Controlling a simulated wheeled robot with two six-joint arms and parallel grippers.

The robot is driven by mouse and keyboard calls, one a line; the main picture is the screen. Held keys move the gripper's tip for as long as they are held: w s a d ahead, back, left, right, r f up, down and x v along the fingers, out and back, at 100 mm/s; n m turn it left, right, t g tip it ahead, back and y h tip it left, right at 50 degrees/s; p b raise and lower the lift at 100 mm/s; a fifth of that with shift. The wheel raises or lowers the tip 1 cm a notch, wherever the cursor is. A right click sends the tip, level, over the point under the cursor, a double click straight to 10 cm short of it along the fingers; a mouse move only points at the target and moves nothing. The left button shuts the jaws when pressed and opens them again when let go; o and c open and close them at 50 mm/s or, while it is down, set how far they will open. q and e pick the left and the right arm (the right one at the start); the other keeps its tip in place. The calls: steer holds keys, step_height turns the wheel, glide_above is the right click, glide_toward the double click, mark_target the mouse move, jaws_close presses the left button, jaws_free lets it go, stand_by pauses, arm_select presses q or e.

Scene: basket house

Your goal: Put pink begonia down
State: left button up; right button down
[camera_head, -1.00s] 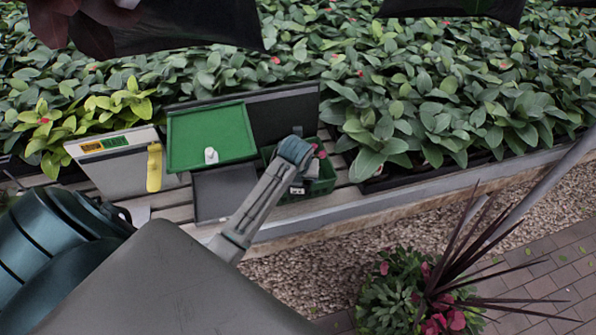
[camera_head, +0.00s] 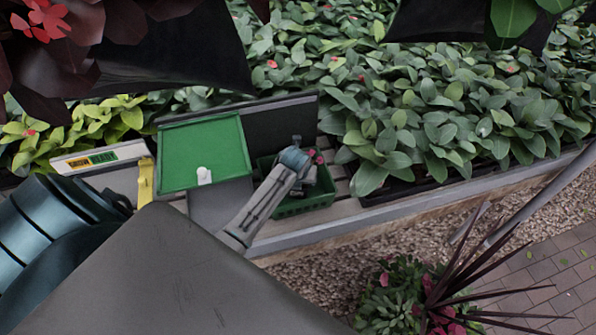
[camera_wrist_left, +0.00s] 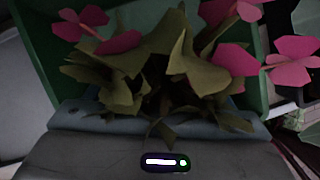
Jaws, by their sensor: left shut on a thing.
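The pink begonia (camera_wrist_left: 165,75) fills the left wrist view, with several bright pink flowers and dull green leaves. A small bit of its pink bloom (camera_head: 318,157) shows beside my left gripper (camera_head: 304,172) in the head view. My left gripper is shut on the begonia, low over the green crate (camera_head: 308,206). Green walls (camera_wrist_left: 45,40) stand on both sides of the plant in the wrist view, so it is at least partly inside the crate. The plant's base and the fingertips are hidden. My right gripper is not in view.
A green tray (camera_head: 190,155) with a small white object (camera_head: 204,175) stands left of the crate. A yellow tool (camera_head: 146,182) and a labelled panel (camera_head: 98,158) are further left. Dense leafy plants (camera_head: 440,110) fill the back; dark foliage hangs above.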

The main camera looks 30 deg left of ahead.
arm_select(q)
step_height(320, 180, down, 3)
steer(key=shift+w+a+r+p, duration=0.1)
steer(key=shift+w+p, duration=0.05)
steer(key=shift+p, duration=0.15)
steer(key=shift+f, duration=0.4)
steer(key=shift+f, duration=0.1)
steer(key=o, duration=1.1)
steer(key=shift+f, duration=0.1)
steer(key=b+v, duration=0.2)
steer(key=v, duration=1)
